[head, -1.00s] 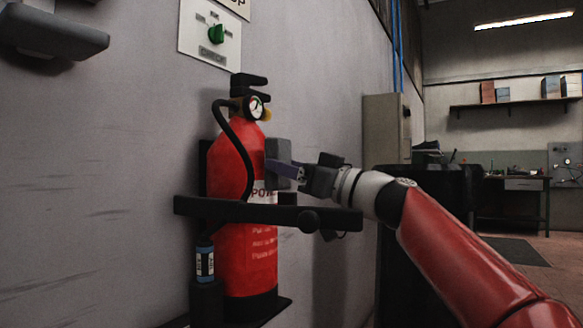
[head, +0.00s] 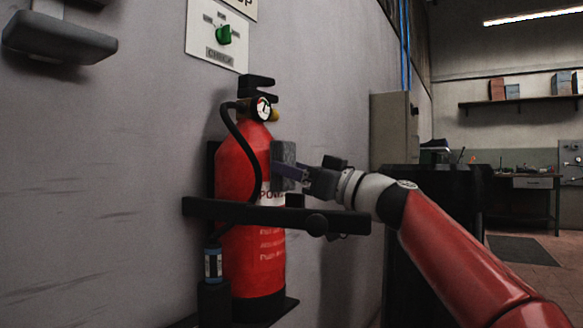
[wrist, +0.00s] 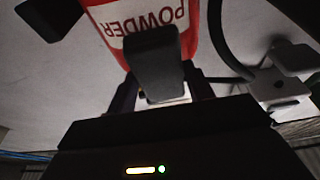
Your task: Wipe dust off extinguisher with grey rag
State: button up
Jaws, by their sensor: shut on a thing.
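The red fire extinguisher (head: 238,170) stands upright on a wall bracket in the head view, with a gauge and black handle on top. My gripper (head: 302,174) is at its right side, shut on the grey rag (head: 284,163), a block-like pad. The rag is against or very close to the extinguisher's upper right side; I cannot tell if it touches. In the wrist view the rag (wrist: 156,65) sits between the fingers, before the extinguisher's upside-down POWDER label (wrist: 122,22). No dust is clearly visible on the parts in view.
A black strap bar (head: 285,215) crosses the extinguisher's front just below my gripper. A grey fixture (head: 60,38) juts out at upper left. A cabinet (head: 393,130) and workbench (head: 530,182) stand behind at right.

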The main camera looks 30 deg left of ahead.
jog(key=shift+s+a+b, duration=0.25)
jog(key=shift+s+b, duration=0.4)
jog(key=shift+b, duration=0.35)
dwell(0.3)
jog(key=shift+d, duration=0.1)
jog(key=shift+s+d+b, duration=0.2)
jog(key=shift+d+b, duration=0.15)
jog(key=shift+d, duration=2.55)
jog(key=d, duration=0.3)
jog(key=shift+s, duration=0.15)
